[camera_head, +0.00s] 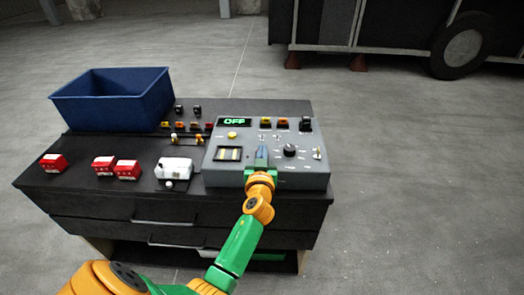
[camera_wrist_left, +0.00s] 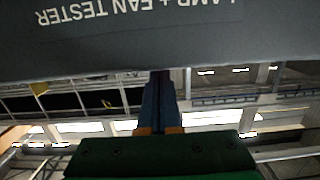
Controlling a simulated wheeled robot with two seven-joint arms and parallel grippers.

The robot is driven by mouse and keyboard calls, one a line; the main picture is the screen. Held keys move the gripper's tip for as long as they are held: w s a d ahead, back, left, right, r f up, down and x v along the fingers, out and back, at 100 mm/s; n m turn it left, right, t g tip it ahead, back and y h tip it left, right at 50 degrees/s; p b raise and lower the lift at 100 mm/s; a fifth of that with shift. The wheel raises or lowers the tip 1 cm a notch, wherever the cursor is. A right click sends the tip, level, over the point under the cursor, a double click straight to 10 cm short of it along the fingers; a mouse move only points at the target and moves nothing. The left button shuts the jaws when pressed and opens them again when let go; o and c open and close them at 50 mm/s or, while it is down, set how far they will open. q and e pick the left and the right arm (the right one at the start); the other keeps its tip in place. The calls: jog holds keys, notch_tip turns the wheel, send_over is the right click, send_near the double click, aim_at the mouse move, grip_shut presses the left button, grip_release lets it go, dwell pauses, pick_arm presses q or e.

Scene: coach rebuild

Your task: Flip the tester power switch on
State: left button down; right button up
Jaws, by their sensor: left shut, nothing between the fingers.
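The grey tester (camera_head: 222,176) sits on the right part of the dark workbench. Its small display (camera_head: 234,122) reads OFF in green. A black knob (camera_head: 290,150) and a small lever-like part (camera_head: 317,153) are on its right side; I cannot tell for sure which part is the power switch. My left gripper (camera_head: 262,156) is shut and empty, over the front middle of the panel; contact is unclear. In the left wrist view its shut blue fingers (camera_wrist_left: 161,88) reach the edge of the tester (camera_wrist_left: 120,48), whose lettering is upside down. My right gripper is out of view.
A blue bin (camera_head: 110,100) stands at the back left of the workbench (camera_head: 80,182). Red blocks (camera_head: 104,163), a white part (camera_head: 175,168) and several small coloured parts (camera_head: 181,126) lie left of the tester. A vehicle (camera_head: 400,35) stands behind. Floor on the right is clear.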

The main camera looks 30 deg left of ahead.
pick_arm(q)
jog(key=shift+r+p, duration=0.15)
jog(key=shift+p, duration=0.25)
jog(key=shift+w+r+g+p, duration=0.1)
jog(key=shift+g+p, duration=0.3)
jog(key=shift+p, duration=0.45)
jog(key=shift+f+b, duration=0.3)
jog(key=shift+f, duration=0.2)
jog(key=r+p, duration=0.4)
jog(key=r, duration=0.1)
jog(key=shift+w+a+r, duration=0.1)
jog(key=shift+w+a, duration=0.2)
jog(key=shift+a, duration=0.1)
jog(key=r+v, duration=0.1)
jog(key=v, duration=0.9)
